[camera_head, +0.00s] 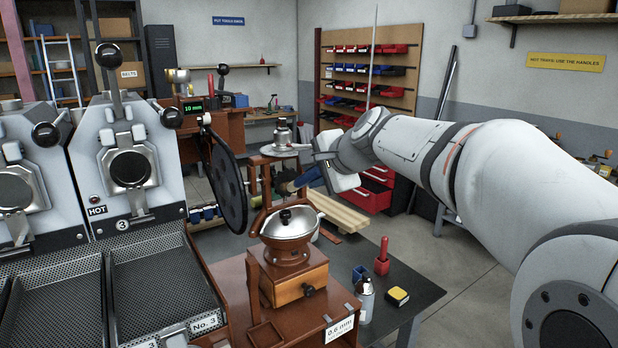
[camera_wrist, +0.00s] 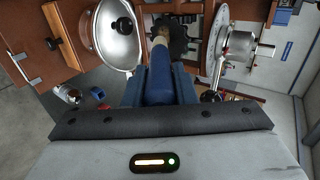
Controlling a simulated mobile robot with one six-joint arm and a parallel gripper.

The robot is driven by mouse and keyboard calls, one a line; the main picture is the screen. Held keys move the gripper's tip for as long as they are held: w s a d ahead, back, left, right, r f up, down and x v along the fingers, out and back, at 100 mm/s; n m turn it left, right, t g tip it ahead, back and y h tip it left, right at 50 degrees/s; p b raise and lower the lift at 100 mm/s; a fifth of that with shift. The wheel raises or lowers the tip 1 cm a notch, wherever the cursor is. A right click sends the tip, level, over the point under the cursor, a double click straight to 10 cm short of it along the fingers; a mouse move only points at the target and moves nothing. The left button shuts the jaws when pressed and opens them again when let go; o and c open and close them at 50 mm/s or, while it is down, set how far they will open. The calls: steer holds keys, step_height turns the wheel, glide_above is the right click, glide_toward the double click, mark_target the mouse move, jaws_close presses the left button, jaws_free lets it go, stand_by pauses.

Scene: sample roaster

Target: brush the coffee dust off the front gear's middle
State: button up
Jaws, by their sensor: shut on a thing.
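My gripper (camera_wrist: 160,88) is shut on a brush with a blue handle (camera_wrist: 160,72) and a tan head (camera_wrist: 160,38), pointing away from the wrist. A dark toothed gear (camera_wrist: 181,40) shows just beyond the brush head in the wrist view. The head overlaps the gear's left part there; I cannot tell whether they touch. In the camera_head view my gripper (camera_head: 302,181) is behind the grinder's silver bowl (camera_head: 290,226). The gear's middle and any dust on it cannot be made out.
A large black wheel (camera_head: 228,185) is left of my gripper.

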steer(key=a, duration=0.1)
steer(key=s+a+p, duration=0.1)
steer(key=shift+s+a, duration=0.3)
steer(key=shift+a, duration=0.1)
stand_by(1.1)
steer(key=s+d+b, duration=0.2)
steer(key=s+d, duration=0.1)
steer(key=s, duration=0.2)
steer(key=shift+d, duration=0.2)
steer(key=shift+b, duration=0.3)
